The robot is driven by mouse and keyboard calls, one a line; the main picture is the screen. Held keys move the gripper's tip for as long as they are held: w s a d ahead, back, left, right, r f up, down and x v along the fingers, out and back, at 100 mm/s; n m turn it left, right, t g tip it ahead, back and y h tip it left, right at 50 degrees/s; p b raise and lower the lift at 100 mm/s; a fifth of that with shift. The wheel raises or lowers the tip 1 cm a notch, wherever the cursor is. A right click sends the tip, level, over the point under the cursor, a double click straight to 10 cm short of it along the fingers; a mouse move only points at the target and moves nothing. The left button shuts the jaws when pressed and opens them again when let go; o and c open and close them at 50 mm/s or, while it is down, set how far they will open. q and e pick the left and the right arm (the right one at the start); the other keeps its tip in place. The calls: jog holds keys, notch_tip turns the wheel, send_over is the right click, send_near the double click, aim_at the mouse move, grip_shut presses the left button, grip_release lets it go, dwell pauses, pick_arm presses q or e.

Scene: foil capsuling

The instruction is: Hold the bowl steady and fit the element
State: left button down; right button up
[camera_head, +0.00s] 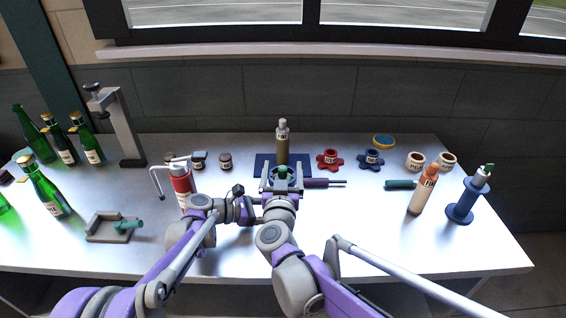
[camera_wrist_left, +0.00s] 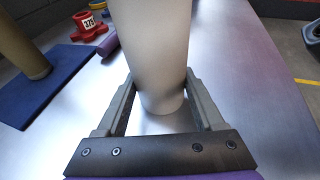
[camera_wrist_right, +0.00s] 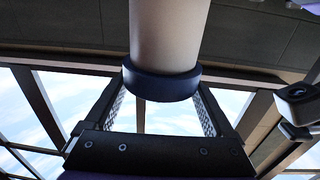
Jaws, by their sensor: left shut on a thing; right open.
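A pale cylindrical bowl (camera_wrist_left: 155,50) with a dark blue collar (camera_wrist_right: 161,82) stands upright in front of me. My left gripper (camera_wrist_left: 160,84) is shut on the pale body near its lower end, which appears close above the table. In the head view my arms hide most of the body. The blue collar shows there from above, with a green round piece (camera_head: 283,171), likely the element, in its middle. My right gripper (camera_head: 282,166) is open, its fingers on either side of the collar. I cannot tell whether the green piece is fully seated.
A brown bottle (camera_head: 282,148) stands on a blue mat (camera_head: 264,160) just behind. Red (camera_head: 329,159) and blue (camera_head: 371,159) handwheels lie to the right. A red can (camera_head: 181,183) stands left, an orange-topped bottle (camera_head: 424,189) right. Green bottles (camera_head: 45,187) are far left.

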jog(key=s, duration=0.8)
jog(key=shift+s+a, duration=0.2)
jog(key=shift+s, duration=0.2)
pick_arm(q)
grip_release()
